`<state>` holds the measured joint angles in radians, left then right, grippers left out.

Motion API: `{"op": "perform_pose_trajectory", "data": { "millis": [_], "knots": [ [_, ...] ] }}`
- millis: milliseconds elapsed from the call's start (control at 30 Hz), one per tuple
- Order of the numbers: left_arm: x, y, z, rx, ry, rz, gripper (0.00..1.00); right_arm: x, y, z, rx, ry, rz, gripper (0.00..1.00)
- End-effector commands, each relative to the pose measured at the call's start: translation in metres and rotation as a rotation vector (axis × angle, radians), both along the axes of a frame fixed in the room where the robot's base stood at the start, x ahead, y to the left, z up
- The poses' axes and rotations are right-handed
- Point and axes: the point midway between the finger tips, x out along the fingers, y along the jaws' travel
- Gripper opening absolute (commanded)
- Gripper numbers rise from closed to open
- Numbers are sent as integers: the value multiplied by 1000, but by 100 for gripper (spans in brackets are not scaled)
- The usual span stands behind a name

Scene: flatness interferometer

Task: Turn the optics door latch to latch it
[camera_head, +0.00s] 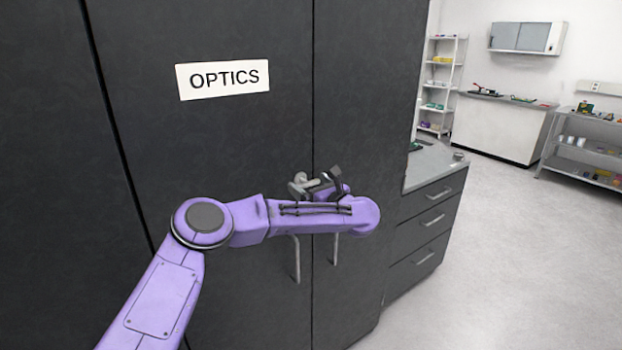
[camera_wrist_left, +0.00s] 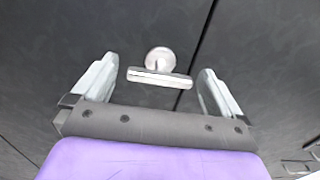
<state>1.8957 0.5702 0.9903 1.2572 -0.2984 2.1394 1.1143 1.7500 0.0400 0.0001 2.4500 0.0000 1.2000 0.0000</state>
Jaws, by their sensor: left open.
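The optics door latch (camera_wrist_left: 146,77) is a pale metal bar on a round base, mounted on the dark door just left of the seam in the left wrist view. In that view the bar lies crosswise between my fingers, slightly tilted, apart from both. My left gripper (camera_wrist_left: 158,68) is open, one finger on each side of the latch. In the head view my left gripper (camera_head: 315,187) is at the door seam, partly hidden by my purple wrist, and the latch is hard to tell from the fingers. The optics door (camera_head: 220,140) looks closed and carries an OPTICS label (camera_head: 222,78).
Two vertical door handles, one left (camera_head: 296,260) and one right (camera_head: 336,248) of the seam, hang below my forearm. A drawer unit (camera_head: 430,220) stands right of the cabinet. Shelves (camera_head: 440,85) and a counter (camera_head: 500,125) are farther back. The floor at right is clear.

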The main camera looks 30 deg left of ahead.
Motion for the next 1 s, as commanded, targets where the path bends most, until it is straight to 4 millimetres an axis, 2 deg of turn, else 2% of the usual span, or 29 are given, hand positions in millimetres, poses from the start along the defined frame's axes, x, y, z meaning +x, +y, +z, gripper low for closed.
{"op": "perform_pose_trajectory", "data": {
  "millis": [267,433,767,1000],
  "knots": [
    [1,3,-1,1,1,-2,100,0,0,1,0,0,0,0],
    [1,2,-1,2,1,-2,49,0,0,1,0,0,0,0],
    [2,2,-1,14,29,-2,49,0,0,-3,0,0,0,0],
    [2,1,-3,65,146,-4,49,0,0,-15,0,0,0,0]
  ]
}}
